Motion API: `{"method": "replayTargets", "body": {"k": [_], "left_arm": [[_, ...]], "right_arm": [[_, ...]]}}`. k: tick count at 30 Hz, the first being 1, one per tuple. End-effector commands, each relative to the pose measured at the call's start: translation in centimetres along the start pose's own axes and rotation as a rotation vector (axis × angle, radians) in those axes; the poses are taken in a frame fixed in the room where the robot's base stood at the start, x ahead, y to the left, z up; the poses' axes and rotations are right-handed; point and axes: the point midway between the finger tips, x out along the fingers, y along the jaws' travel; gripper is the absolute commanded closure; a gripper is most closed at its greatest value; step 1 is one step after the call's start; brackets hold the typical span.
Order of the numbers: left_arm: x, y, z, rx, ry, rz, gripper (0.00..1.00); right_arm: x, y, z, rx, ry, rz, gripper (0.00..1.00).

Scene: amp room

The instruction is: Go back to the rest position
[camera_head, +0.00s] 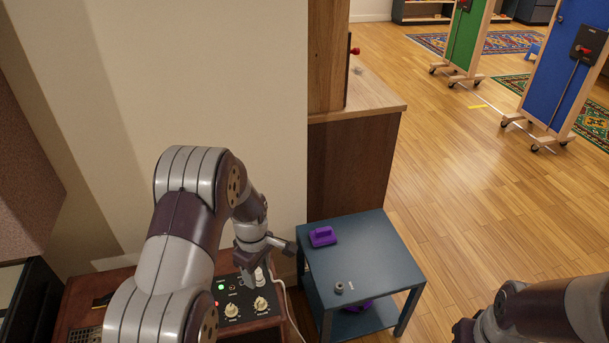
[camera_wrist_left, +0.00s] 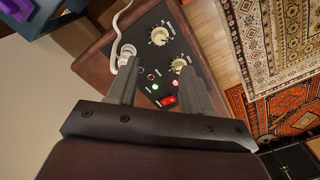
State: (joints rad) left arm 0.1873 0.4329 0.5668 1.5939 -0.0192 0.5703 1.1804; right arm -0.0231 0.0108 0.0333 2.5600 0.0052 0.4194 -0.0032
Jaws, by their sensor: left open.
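My left gripper (camera_head: 262,258) is open above the amp (camera_head: 250,303), a wooden box with a black control panel. In the left wrist view the left gripper (camera_wrist_left: 158,75) shows two spread fingers with nothing between them but the panel behind. The panel has pale knobs (camera_wrist_left: 160,36), small green and pinkish lights, and a red switch (camera_wrist_left: 167,101). A pale plug (camera_wrist_left: 127,53) with a white cable stands by the left fingertip; I cannot tell if they touch.
A blue-grey side table (camera_head: 375,255) stands right of the amp, with a purple object (camera_head: 322,236) and a small grey ring (camera_head: 339,287) on it. A wooden cabinet (camera_head: 352,165) and a wall are behind. Open wooden floor (camera_head: 460,200) lies to the right, with wheeled boards (camera_head: 565,70) farther off.

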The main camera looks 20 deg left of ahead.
Motion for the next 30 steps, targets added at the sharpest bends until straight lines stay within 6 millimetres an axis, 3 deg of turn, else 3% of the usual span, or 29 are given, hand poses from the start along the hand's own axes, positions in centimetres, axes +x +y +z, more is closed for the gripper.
{"method": "replayTargets", "body": {"k": [5,8,12,15,20,21,22,30], "left_arm": [[0.0,0.1,0.0,0.107,0.002,0.006,0.49],[0.5,-2.1,1.0,0.36,-0.019,-0.024,0.49],[-3.1,-6.3,4.3,0.843,-0.023,-0.013,0.49],[-5.9,-9.0,6.7,1.109,-0.001,0.01,0.49],[-10.4,-13.1,10.4,1.354,0.086,0.08,0.49],[-12.6,-12.2,11.2,1.391,0.137,0.124,0.49],[-15.1,-12.4,11.0,1.381,0.124,0.112,0.49],[-25.5,-12.8,10.9,1.373,0.115,0.105,0.49]], "right_arm": [[0.0,0.0,0.0,0.0,0.0,0.0,1.0],[0.0,0.0,0.0,0.0,0.0,0.0,1.0],[0.0,0.0,0.0,0.0,0.0,0.0,1.0],[0.0,0.0,0.0,0.0,0.0,0.0,1.0],[0.0,0.0,0.0,0.0,0.0,0.0,1.0],[-0.7,0.0,-0.1,0.0,-0.001,0.0,1.0],[-3.6,0.0,-0.4,0.0,-0.003,0.0,1.0],[-14.2,0.0,-1.7,0.0,0.001,0.0,1.0]]}}
